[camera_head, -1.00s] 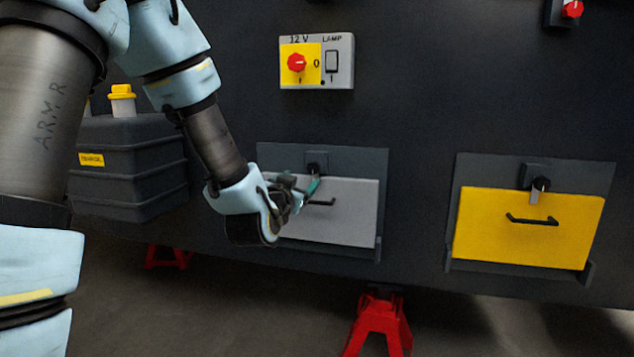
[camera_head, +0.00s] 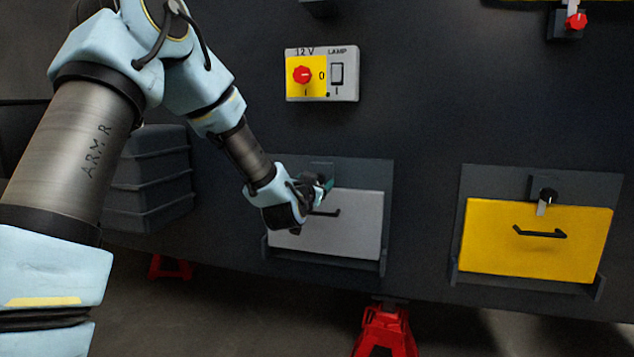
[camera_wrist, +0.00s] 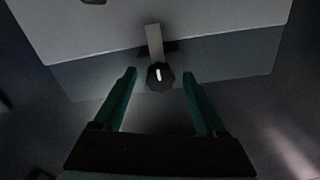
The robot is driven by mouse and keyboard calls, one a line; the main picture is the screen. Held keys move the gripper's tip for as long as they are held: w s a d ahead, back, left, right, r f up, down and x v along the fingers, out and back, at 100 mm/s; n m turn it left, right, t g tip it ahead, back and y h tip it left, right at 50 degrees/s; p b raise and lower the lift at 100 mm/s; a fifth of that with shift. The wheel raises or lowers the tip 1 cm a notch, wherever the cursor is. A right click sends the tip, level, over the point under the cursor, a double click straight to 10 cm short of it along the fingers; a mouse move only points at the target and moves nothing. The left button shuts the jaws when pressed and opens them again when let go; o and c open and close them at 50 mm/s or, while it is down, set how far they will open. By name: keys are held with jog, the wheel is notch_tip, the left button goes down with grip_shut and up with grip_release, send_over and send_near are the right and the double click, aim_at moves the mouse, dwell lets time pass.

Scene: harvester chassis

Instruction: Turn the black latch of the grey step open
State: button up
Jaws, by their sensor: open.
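The grey step (camera_head: 350,233) is a flat grey panel with a black handle (camera_head: 326,213), folded up against the dark chassis. It also shows in the wrist view (camera_wrist: 90,30). Its latch has a round black knob with a white mark (camera_wrist: 160,76) and a pale metal tongue (camera_wrist: 154,42) that lies over the edge of the grey panel. My gripper (camera_head: 327,185) covers the latch in the head view. In the wrist view my gripper (camera_wrist: 160,73) is open, its teal fingers on either side of the knob, with a gap showing on each side.
A yellow step (camera_head: 535,255) with its own black latch knob (camera_head: 548,195) is on the right. A switch box (camera_head: 322,74) with a red knob is above. A dark ribbed box (camera_head: 150,180) is at left. Red stands (camera_head: 386,332) are below.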

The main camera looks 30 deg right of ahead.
grip_shut()
dwell(0.5)
jog(key=shift+a+n+b, duration=0.1)
jog(key=shift+n+b, duration=1.75)
jog(key=shift+n, duration=7.05)
